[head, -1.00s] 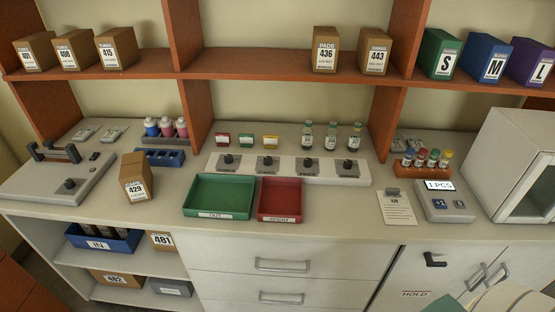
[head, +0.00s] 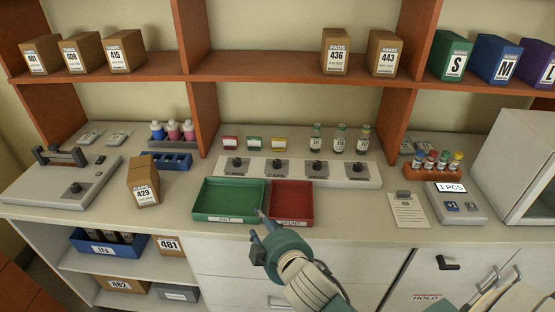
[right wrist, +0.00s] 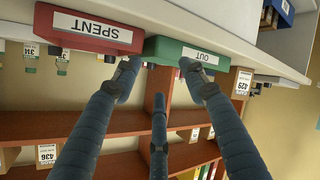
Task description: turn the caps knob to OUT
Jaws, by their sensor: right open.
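The caps knob (head: 277,166) is a black knob, second from the left in a row on a pale panel (head: 370,181) on the counter. Its label is blurred and I cannot read which way it points. My right gripper (head: 259,226) is open and empty, just in front of the green OUT tray (head: 230,199) and the red SPENT tray (head: 292,202), nearer to me than the knob. In the right wrist view its dark fingers (right wrist: 158,78) are spread below the two trays' label faces; the knob is not visible there. My left gripper is not in view.
Other knobs (head: 237,164) flank the caps knob. Small boxes (head: 254,144) and vials (head: 340,139) stand behind the panel. A brown box 429 (head: 144,182) stands left of the trays, and a paper card (head: 407,210) lies to the right.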

